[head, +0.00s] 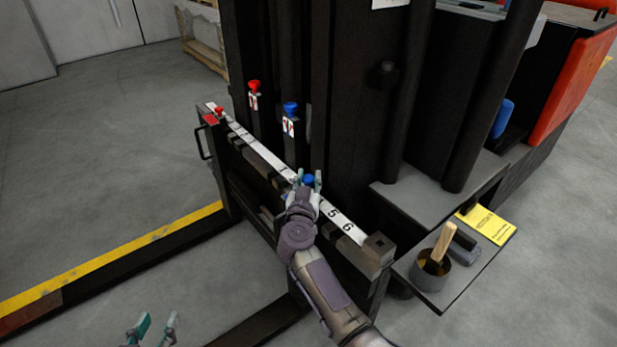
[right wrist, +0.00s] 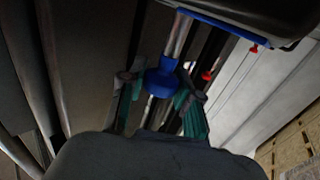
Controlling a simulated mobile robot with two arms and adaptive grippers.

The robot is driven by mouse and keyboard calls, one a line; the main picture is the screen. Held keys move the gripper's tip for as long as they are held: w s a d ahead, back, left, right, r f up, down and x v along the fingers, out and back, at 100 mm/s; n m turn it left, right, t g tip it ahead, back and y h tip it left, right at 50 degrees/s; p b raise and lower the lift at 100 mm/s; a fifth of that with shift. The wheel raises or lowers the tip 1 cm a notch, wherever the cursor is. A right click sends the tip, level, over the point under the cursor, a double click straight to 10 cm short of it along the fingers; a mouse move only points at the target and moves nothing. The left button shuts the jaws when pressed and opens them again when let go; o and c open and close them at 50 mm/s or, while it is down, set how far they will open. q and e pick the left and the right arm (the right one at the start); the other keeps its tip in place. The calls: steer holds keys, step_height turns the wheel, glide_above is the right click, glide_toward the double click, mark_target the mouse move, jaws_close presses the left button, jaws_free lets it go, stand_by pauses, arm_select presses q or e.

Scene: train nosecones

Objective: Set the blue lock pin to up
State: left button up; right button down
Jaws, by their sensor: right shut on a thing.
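The blue lock pin has a round blue knob (head: 309,179) at the white numbered scale on the fork carriage's top bar. In the right wrist view the blue knob (right wrist: 161,84) sits between my fingers, with a shiny metal rod in line with it. My right gripper (head: 307,184) is shut on this knob; its fingers (right wrist: 160,95) flank it on both sides. How far the pin is raised is hidden by the hand. My left gripper (head: 153,328) is open and empty, low over the floor at the bottom left.
Another blue knob (head: 291,108) and a red knob (head: 254,86) top labelled posts behind the bar. A smaller red knob (head: 219,111) is at the bar's far left end. A side shelf (head: 443,298) holds a cup with a wooden handle. Black mast columns stand close behind.

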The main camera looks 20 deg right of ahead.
steer(key=c, duration=0.8)
jaws_free()
steer(key=shift+r, duration=0.35)
steer(key=shift+f, duration=0.15)
steer(key=v, duration=0.7)
steer(key=shift+s+a, duration=0.15)
steer(key=shift+s, duration=0.1)
